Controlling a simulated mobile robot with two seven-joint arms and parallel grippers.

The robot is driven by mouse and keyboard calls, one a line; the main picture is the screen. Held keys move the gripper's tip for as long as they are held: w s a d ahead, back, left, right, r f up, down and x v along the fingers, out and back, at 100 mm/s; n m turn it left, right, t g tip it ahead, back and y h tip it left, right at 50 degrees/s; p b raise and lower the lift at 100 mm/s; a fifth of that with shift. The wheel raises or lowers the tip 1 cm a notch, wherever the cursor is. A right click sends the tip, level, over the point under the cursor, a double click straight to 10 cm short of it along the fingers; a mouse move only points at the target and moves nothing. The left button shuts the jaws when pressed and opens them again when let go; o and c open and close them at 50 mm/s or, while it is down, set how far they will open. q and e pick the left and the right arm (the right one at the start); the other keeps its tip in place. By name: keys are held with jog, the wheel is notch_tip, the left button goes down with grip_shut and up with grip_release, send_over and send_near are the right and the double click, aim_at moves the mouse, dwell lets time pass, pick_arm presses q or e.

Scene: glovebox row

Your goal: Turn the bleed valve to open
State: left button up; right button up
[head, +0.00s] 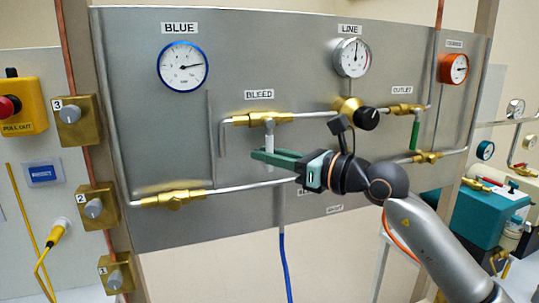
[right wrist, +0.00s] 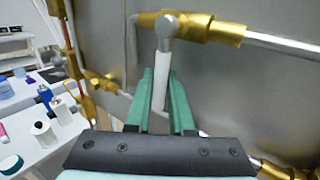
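The bleed valve (head: 262,119) is a brass body on the upper pipe, below the BLEED label. Its white lever (head: 269,140) hangs straight down, across the pipe. In the right wrist view, the lever (right wrist: 161,78) hangs from a grey hub on the brass valve (right wrist: 190,27). My right gripper (head: 262,154) reaches in from the right with green fingers around the lever's lower part. In the right wrist view, the fingers (right wrist: 161,92) stand close on both sides of the lever and appear shut on it. My left gripper is not in view.
The panel (head: 240,215) also carries gauges, the black-knobbed line valve (head: 368,118) and the green-handled outlet valve (head: 415,135). A lower pipe (head: 235,189) runs behind the gripper. An emergency-stop box (head: 22,105) is at far left.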

grip_shut()
dwell(0.9)
